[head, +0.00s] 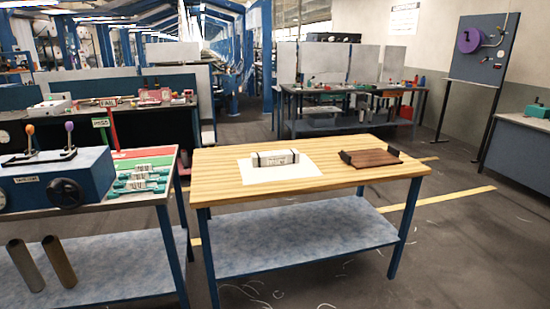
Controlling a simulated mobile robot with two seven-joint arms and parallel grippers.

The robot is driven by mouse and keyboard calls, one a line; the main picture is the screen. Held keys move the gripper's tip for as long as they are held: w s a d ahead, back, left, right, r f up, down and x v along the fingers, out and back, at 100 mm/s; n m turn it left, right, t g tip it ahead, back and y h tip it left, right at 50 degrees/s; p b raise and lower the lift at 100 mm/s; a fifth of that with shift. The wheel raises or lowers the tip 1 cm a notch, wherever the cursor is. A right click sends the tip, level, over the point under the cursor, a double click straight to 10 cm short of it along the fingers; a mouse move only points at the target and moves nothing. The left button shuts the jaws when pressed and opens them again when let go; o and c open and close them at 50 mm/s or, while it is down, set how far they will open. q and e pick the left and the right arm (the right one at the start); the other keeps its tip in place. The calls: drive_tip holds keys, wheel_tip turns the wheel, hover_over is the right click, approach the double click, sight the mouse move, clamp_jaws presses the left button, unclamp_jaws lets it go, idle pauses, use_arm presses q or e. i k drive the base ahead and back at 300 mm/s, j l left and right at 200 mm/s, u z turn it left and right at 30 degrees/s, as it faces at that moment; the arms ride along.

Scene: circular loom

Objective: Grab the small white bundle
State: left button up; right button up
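The small white bundle (275,158) lies on a white sheet (258,177) on the wooden-topped table (325,151). It is a short white block with dark bands near its ends and small dark print on its front, too small to read. Neither of my grippers shows in the head view.
A dark brown wooden board (371,159) with black end pieces lies at the table's right side. Floor right of the table is mostly clear.

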sight(261, 159)
drive_tip(key=i+l, duration=0.25)
drive_tip(key=i, duration=0.2)
drive_tip(key=i+l, duration=0.25)
drive_tip(key=i, duration=0.25)
drive_tip(key=i+l, duration=0.25)
drive_tip(key=i, duration=0.2)
